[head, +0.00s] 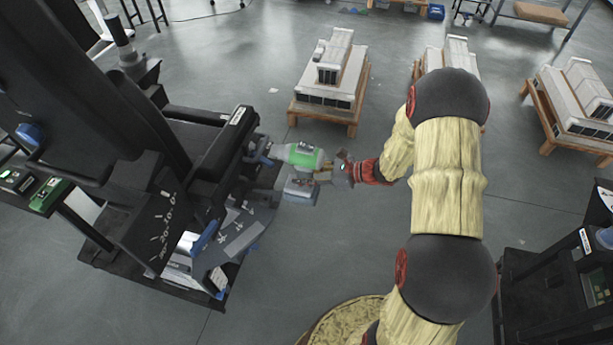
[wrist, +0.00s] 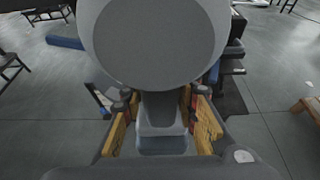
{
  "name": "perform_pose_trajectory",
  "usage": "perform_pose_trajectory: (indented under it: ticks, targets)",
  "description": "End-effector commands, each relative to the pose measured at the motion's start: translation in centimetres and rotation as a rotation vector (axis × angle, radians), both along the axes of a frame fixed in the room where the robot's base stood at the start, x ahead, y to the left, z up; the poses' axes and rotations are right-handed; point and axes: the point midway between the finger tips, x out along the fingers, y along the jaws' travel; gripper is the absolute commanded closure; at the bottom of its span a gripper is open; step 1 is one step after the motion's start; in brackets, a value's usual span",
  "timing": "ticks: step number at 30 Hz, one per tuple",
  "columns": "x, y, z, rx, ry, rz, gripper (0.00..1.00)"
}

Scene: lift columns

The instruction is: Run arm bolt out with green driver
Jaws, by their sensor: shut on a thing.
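The green driver (head: 299,155) has a green and light-grey body and lies level beside the lift column (head: 205,160). Its nose points left at the end of the column's arm, and I cannot tell whether it touches the bolt there. The bolt itself is hidden. My gripper (head: 335,172) is shut on the driver from its right side in the head view. In the wrist view the driver's round grey end (wrist: 155,42) fills the upper middle, and its grip sits between my yellow-padded fingers (wrist: 163,128).
Wooden stands with grey-white model blocks (head: 333,75) stand behind on the floor. A green-and-black case (head: 42,195) sits at the far left. Another dark column (head: 560,275) stands at the lower right. Floor between the driver and the stands is clear.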

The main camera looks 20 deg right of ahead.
Motion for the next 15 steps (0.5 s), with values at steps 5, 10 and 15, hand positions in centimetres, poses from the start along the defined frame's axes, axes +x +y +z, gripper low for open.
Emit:
perform_pose_trajectory:
  ticks: [5,10,15]
  targets:
    - [1.2,1.6,0.1,-0.001,-0.005,0.003,1.00]
    - [2.1,2.9,0.1,0.000,-0.005,0.002,1.00]
    - [2.8,3.8,0.2,0.000,-0.004,0.000,1.00]
